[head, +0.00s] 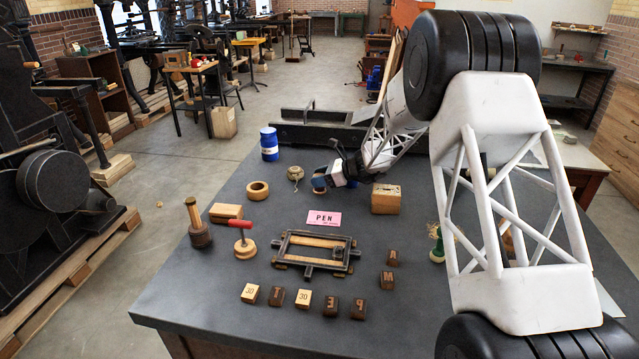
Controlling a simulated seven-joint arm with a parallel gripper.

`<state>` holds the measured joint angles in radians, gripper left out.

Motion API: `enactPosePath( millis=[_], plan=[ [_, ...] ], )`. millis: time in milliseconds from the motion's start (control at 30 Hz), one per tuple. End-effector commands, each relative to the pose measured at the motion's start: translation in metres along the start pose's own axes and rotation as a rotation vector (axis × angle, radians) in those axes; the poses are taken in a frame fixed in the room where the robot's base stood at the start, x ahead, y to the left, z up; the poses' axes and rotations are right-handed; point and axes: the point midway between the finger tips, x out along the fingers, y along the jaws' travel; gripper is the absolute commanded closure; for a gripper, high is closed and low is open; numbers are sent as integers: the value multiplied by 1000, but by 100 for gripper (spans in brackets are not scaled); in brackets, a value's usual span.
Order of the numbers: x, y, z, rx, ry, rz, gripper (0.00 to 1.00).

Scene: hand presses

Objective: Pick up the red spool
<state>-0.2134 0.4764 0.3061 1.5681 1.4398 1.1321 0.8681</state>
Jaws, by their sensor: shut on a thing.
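My gripper (333,177) is beyond the pink card, pointing left and down, low over the dark table. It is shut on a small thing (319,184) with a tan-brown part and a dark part. Blue parts of the gripper cover much of this thing, so I cannot tell whether it is the red spool or whether it touches the table. No other clearly red spool shows. A wooden piece with a red bar-shaped handle (240,224) stands at the left front, well apart from my gripper.
A wooden block (386,199) stands close right of my gripper. A tan string ball (295,174), wooden ring (258,190) and blue can (269,144) are to its left. A pink card (323,222), metal frame (316,251) and several letter blocks (303,299) lie in front.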

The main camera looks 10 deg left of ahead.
Motion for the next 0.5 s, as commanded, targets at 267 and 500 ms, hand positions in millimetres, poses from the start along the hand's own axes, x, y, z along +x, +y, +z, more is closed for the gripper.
enactPosePath(
  millis=[267,500],
  plan=[
    [-2,0,6,-1,0,0,76],
    [-11,0,28,-3,-1,-1,76]
  ],
)
